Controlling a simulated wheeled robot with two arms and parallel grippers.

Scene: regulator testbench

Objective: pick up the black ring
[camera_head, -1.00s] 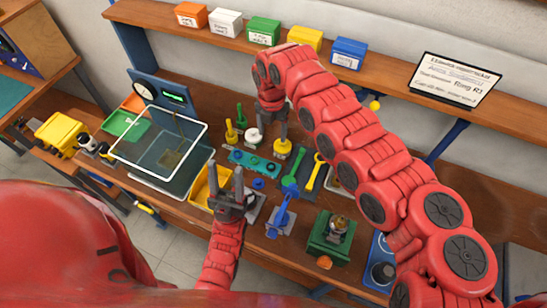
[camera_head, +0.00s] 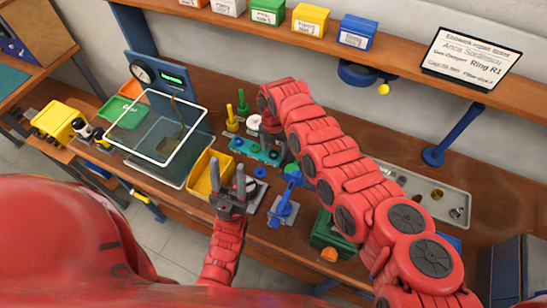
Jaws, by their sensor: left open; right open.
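I cannot single out the black ring for certain. Several small dark and brass-coloured round parts lie in the grey tray (camera_head: 425,192) on the right of the bench, too small to tell apart. My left gripper (camera_head: 245,178) is open and empty, fingers pointing up, in front of the yellow bin (camera_head: 202,176). My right gripper (camera_head: 282,152) points down over the middle of the bench beside the teal plate (camera_head: 254,151). It is open, but its own red arm partly hides its fingers and what lies under them.
A clear-walled case (camera_head: 152,160) stands at the left. A blue stand (camera_head: 287,195) and a green fixture (camera_head: 326,232) are near the front edge. A blue post (camera_head: 455,135) rises behind the tray. Boxes and a sign (camera_head: 470,60) are on the shelf.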

